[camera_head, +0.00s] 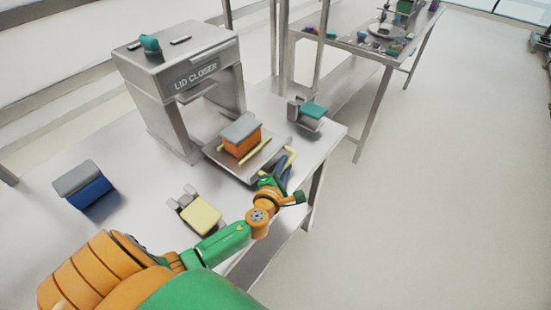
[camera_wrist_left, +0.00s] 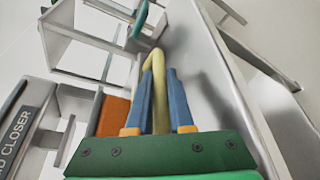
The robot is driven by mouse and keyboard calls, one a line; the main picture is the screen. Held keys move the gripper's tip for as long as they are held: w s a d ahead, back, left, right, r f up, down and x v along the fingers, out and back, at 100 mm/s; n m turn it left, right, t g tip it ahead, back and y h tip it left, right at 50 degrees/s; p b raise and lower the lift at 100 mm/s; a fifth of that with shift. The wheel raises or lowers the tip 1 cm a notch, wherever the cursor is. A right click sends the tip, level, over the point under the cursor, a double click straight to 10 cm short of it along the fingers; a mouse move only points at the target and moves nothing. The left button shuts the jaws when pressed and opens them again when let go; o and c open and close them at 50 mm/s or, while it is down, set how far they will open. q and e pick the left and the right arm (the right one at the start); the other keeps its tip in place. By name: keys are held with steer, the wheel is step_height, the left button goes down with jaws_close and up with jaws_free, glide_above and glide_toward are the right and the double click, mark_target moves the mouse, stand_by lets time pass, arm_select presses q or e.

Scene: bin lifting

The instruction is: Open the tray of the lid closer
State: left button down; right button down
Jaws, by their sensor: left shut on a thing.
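The lid closer (camera_head: 170,85) is a grey metal machine with its name on the front. Its tray (camera_head: 248,171) extends out of the machine's front opening over the table. An orange bin (camera_head: 240,146) with a grey lid sits on the tray, between yellow rails. My left gripper (camera_head: 284,168) is at the tray's outer end, with its blue fingers on either side of the yellow tray handle (camera_head: 291,154). In the left wrist view the left gripper (camera_wrist_left: 160,85) is shut on the handle (camera_wrist_left: 157,62). My right gripper is in neither view.
A blue bin (camera_head: 90,192) with a grey lid stands at the table's left. A pale yellow block in a metal holder (camera_head: 200,214) is near my left arm. A teal-topped holder (camera_head: 313,111) stands near the right edge. Another cluttered table (camera_head: 345,40) is behind.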

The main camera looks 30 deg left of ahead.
arm_select(q)
steer(key=shift+d, duration=0.1)
steer(key=c, duration=0.8)
jaws_free()
steer(key=v, duration=0.7)
steer(key=shift+s+p, duration=0.15)
steer(key=shift+p, duration=0.25)
